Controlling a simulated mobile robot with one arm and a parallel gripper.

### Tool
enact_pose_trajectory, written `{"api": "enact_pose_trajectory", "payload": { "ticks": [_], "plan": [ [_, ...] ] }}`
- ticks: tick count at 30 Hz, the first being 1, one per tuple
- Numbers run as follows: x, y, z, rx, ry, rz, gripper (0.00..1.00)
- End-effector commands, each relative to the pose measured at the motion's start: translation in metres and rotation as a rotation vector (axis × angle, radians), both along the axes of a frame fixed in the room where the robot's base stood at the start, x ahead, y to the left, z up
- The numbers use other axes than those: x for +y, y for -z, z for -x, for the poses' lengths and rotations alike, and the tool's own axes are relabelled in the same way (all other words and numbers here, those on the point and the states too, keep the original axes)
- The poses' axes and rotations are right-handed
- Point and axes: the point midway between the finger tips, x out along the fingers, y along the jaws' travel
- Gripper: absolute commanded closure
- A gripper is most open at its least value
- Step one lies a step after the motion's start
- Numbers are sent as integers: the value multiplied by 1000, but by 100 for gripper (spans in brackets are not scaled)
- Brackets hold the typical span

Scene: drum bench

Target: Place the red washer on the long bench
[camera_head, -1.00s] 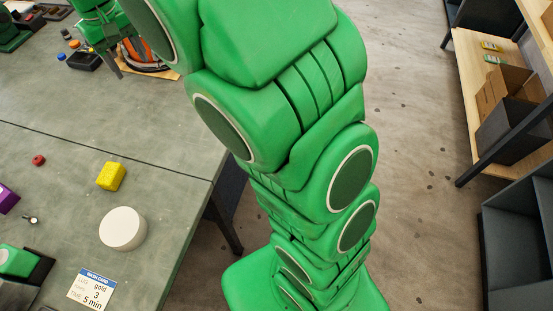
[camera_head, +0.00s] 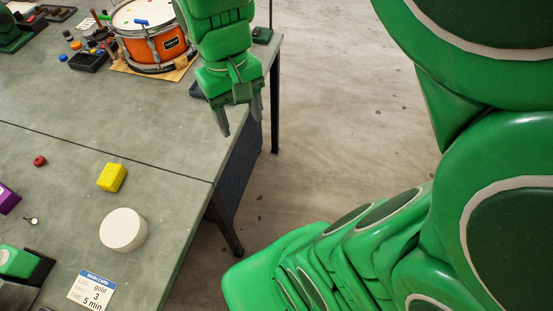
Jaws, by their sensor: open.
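A small red washer (camera_head: 39,160) lies on the grey-green top of the long bench (camera_head: 125,190), at the left of the view. My gripper (camera_head: 240,118) hangs over the bench's right edge with its two grey fingers pointing down. The fingers are apart and nothing shows between them. My gripper is well to the right of the red washer and touches nothing that I can see.
A yellow block (camera_head: 112,177) and a white round piece (camera_head: 123,230) sit near the bench's right edge. A work card (camera_head: 91,288) lies in front. An orange drum (camera_head: 153,40) and a black tray (camera_head: 88,59) stand at the back. Open floor (camera_head: 340,120) lies right of the bench.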

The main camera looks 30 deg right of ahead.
Motion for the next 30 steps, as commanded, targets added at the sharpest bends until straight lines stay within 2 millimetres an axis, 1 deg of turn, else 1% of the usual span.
{"api": "enact_pose_trajectory", "payload": {
  "ticks": [1, 6, 9, 12, 17, 24, 28, 30],
  "plan": [
    [-4, 4, 16, 7, 10, -2, 41],
    [-14, 16, 61, 21, 42, -4, 41],
    [-18, 22, 82, 23, 58, -3, 41],
    [-21, 28, 97, 35, 68, -4, 41],
    [-21, 32, 108, 39, 74, -6, 41],
    [-21, 32, 108, 41, 71, -9, 41],
    [-20, 31, 105, 40, 75, -9, 21],
    [-21, 29, 98, 40, 84, -8, 10]
  ]
}}
